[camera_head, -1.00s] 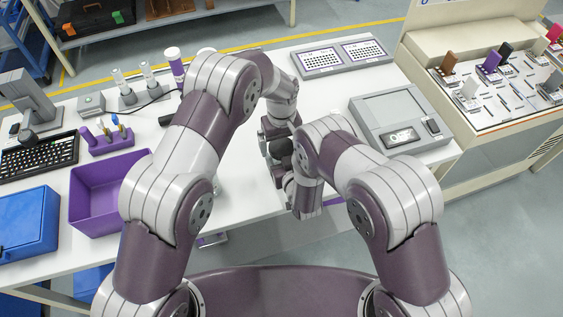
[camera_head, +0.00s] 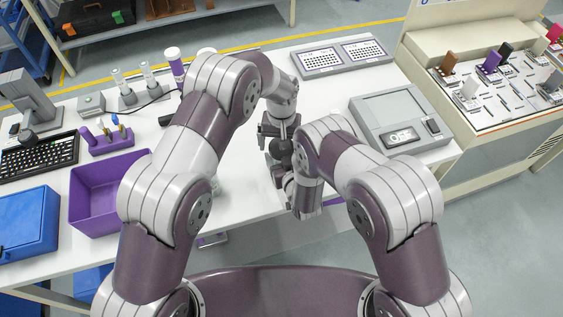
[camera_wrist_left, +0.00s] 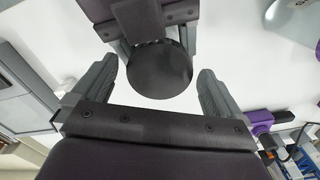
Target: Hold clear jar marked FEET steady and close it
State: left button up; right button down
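A round black disc (camera_wrist_left: 160,68), which looks like a jar lid, fills the middle of the left wrist view. My left gripper (camera_wrist_left: 157,76) has one finger on each side of it, with a narrow gap showing at both sides. My right gripper (camera_wrist_left: 138,25) reaches in from the top of that view, at the far side of the disc; its fingertips are hidden. In the head view my left gripper (camera_head: 277,150) and right gripper (camera_head: 292,182) meet over the table's front part. The clear jar body and its FEET label are hidden in both views.
The white table (camera_head: 240,160) carries a purple bin (camera_head: 95,195), a blue case (camera_head: 25,222) and a keyboard (camera_head: 40,152) at left. A clear vessel (camera_head: 217,185) shows partly behind my left arm.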

pick_arm(q)
jog(key=shift+r, duration=2.3)
jog(key=shift+c, duration=0.2)
jog(key=shift+r+n, duration=0.25)
jog(key=shift+n, duration=0.15)
notch_tip(320, 180, up, 3)
jog(key=n, duration=0.4)
jog(key=shift+f, duration=4.05)
jog(key=shift+c, duration=0.4)
